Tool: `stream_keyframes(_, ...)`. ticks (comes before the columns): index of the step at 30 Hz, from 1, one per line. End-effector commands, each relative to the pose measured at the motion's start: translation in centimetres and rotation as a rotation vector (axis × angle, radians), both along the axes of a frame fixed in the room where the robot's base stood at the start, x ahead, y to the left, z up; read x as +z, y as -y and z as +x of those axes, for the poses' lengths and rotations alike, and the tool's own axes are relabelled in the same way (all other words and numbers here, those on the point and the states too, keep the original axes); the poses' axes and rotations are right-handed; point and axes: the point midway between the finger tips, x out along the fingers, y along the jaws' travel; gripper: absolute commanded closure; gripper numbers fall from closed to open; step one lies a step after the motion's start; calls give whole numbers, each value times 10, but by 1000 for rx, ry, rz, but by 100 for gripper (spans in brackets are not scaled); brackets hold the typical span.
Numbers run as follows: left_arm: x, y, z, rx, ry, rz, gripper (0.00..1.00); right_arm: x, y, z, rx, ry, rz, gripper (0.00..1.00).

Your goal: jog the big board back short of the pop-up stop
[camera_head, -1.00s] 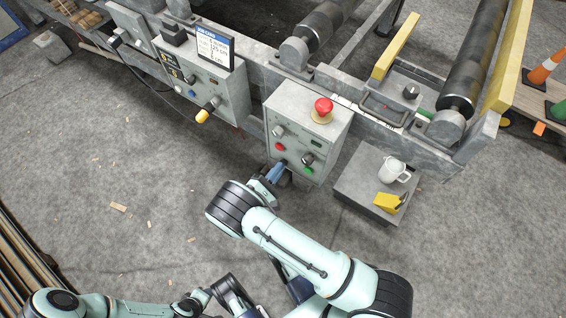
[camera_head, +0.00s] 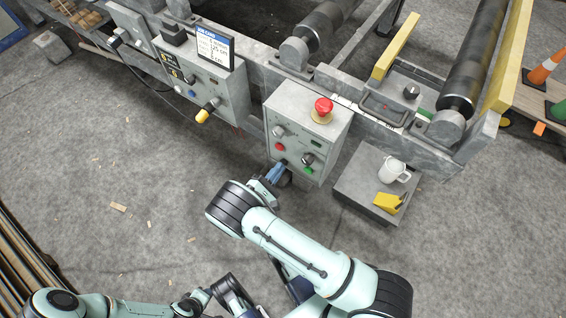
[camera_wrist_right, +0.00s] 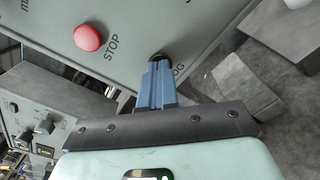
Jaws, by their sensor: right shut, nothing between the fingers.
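The grey control box (camera_head: 308,125) stands at the front of the machine, with a red mushroom button on top and knobs and buttons on its face. My right gripper (camera_head: 272,176) is shut, with its blue fingers at the lower left of that face. In the right wrist view the shut fingertips (camera_wrist_right: 158,64) are at a black button (camera_wrist_right: 160,56), beside lettering of which "OG" shows. They look in contact, but how far the button is pressed is hidden. The red STOP button (camera_wrist_right: 88,38) is left of it. My left arm is low in the head view; its fingers are unclear. I see neither board nor pop-up stop.
A second control box (camera_head: 215,90) with a job card (camera_head: 214,47) stands to the left. A small grey stand (camera_head: 350,185) at the right holds a white mug (camera_head: 393,170) and a yellow item (camera_head: 388,202). Rollers (camera_head: 468,75) lie behind. The floor left of my right arm is mostly clear.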

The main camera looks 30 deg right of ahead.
Motion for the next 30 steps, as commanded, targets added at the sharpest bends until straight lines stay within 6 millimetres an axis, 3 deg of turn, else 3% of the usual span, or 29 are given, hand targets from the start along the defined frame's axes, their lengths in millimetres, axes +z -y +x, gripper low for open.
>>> stream_keyframes(30, 0, 0, 0, 0, 0, 0, 57, 0, 10, 4, 0, 1, -1, 100)
